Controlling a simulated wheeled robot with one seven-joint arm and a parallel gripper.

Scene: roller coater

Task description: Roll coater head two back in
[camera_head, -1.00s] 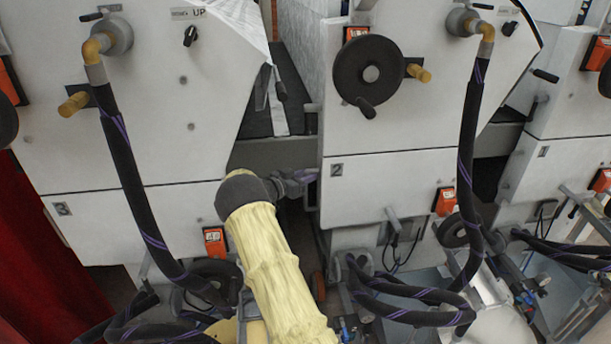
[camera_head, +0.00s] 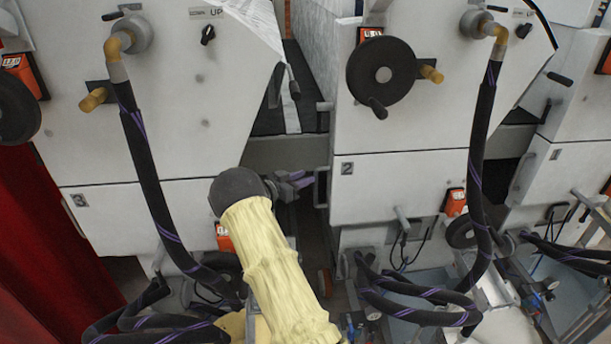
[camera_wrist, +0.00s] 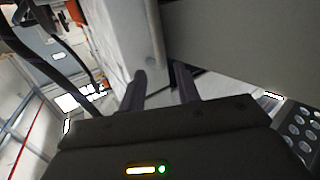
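Coater head two (camera_head: 400,180) is the white machine unit marked with a 2, right of the middle in the head view. A grey upright handle (camera_head: 320,187) stands on its lower left edge. My gripper (camera_head: 304,181), with purplish fingers, is just left of that handle. In the wrist view, my gripper (camera_wrist: 161,72) is open, its two dark fingers apart with nothing visibly clamped. A pale upright bar (camera_wrist: 153,30), seemingly the handle, lies ahead between the fingertips. Whether the fingers touch it is unclear.
Head three (camera_head: 140,215) stands to the left, with a narrow gap between the heads. Black hoses (camera_head: 150,190) hang in front of head three, and another hose (camera_head: 478,150) hangs before head two. A red curtain (camera_head: 40,250) is at far left. Hoses and hardware crowd the lower area.

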